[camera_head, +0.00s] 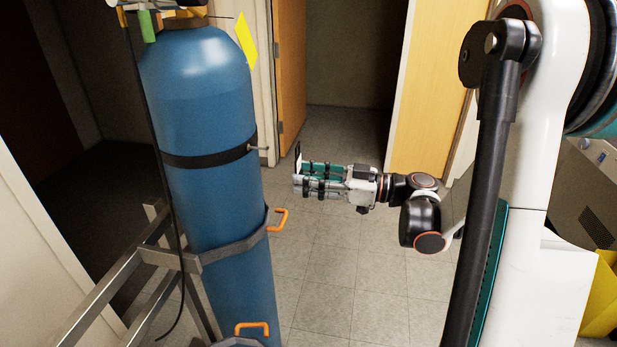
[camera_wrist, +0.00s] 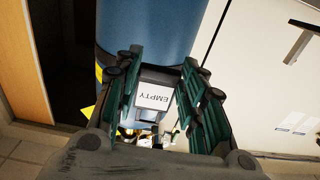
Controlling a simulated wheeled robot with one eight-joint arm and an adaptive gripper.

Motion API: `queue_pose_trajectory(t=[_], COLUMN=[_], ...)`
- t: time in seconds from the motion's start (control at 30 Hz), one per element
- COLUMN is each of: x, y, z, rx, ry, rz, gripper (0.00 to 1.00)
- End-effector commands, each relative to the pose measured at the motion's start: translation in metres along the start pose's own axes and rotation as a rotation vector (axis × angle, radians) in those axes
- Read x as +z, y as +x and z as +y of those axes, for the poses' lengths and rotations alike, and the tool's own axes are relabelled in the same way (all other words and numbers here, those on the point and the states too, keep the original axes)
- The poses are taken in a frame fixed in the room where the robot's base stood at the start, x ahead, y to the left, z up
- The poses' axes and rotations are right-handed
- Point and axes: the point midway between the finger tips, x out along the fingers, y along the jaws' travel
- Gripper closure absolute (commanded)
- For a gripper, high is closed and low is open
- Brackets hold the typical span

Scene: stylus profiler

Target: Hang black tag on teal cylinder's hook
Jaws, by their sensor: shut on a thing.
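The teal cylinder (camera_head: 205,105) stands upright at the left of the head view, with a black band around it. A small metal hook (camera_head: 259,148) sticks out from the band's right side. My gripper (camera_head: 299,181) is to the right of the cylinder, a little lower than the hook, pointing left. It is shut on the black tag (camera_head: 298,158), which shows nearly edge-on above the fingertips, apart from the hook. In the wrist view the tag (camera_wrist: 154,97) sits between the green fingers, its white "EMPTY" label upside down, with the cylinder (camera_wrist: 150,32) behind. The hook cannot be made out there.
A metal stand (camera_head: 150,257) with orange-handled clamps (camera_head: 278,220) surrounds the cylinder's lower part. A black hose (camera_head: 158,150) hangs down its left side. A yellow paper tag (camera_head: 246,42) is near the cylinder's top. The tiled floor (camera_head: 345,265) beneath my gripper is clear.

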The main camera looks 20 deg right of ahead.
Motion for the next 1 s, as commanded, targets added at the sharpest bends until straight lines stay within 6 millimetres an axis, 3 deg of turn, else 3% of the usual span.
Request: queue_pose_trajectory(t=[0.17, 0.7, 1.0], x=[0.001, 0.002, 0.001], y=[-0.001, 0.043, 0.049], z=[0.0, 0.0, 0.0], rx=[0.001, 0.0, 0.001], ry=[0.0, 0.0, 0.0], rz=[0.0, 0.0, 0.0], gripper=[1.0, 1.0, 1.0])
